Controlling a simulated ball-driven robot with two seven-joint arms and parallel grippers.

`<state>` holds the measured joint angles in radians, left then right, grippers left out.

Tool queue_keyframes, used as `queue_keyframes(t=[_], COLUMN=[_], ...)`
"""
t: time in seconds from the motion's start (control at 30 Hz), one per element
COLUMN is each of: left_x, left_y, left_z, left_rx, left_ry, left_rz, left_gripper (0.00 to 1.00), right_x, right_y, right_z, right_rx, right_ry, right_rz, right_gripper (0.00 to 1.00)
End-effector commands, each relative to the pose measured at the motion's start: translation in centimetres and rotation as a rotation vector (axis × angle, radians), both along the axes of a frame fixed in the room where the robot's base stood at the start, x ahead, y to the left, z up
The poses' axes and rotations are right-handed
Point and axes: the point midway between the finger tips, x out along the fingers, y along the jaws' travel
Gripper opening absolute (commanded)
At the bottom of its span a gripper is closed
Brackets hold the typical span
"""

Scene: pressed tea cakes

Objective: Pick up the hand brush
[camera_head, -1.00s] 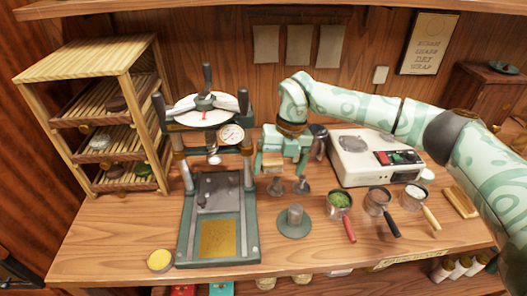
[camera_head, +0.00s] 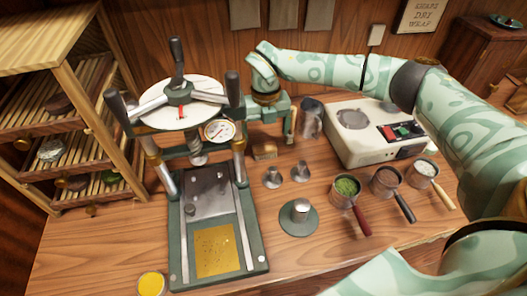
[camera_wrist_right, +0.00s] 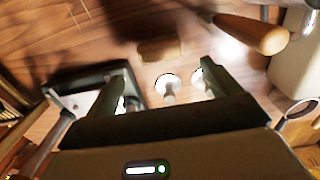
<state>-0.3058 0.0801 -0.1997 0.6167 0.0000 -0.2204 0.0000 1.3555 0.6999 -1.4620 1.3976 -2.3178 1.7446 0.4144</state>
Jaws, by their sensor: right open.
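A small brown block (camera_head: 264,150) lies on the table right of the press; it may be the hand brush, but its bristles are not clear. In the right wrist view it shows as a brown block (camera_wrist_right: 160,48) beyond the fingers. My right gripper (camera_head: 272,122) is above and behind the table middle, close to this block, and is apart from it. My left gripper is not in view.
The green press (camera_head: 215,215) stands left of the gripper. Two small metal pieces (camera_head: 272,178) (camera_head: 301,170) stand in front of the block. A jug (camera_head: 311,118) and the white scale (camera_head: 375,135) are to the right. Several handled cups (camera_head: 346,190) stand at the right front.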

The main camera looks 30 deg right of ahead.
Motion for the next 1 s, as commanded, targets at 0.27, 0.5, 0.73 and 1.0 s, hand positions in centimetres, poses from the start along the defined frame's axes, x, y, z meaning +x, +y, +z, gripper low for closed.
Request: queue_keyframes(t=[0.27, 0.5, 0.73, 1.0], left_x=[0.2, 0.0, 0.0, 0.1], left_y=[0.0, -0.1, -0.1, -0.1], left_z=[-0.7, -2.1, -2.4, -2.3], left_rx=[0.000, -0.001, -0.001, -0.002], left_ry=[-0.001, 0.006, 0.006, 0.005], left_rz=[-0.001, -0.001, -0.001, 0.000], left_gripper=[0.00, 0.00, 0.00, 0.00], right_x=[0.1, 0.7, 0.7, 0.7], right_y=[0.0, -0.2, -0.2, -0.2], right_z=[-3.0, -6.5, -8.0, -7.9], right_rx=[0.001, 0.001, 0.001, 0.001], right_ry=[0.000, 0.004, -0.001, -0.001], right_rz=[0.000, -0.001, -0.001, 0.000], right_gripper=[0.89, 0.89, 0.89, 0.45])
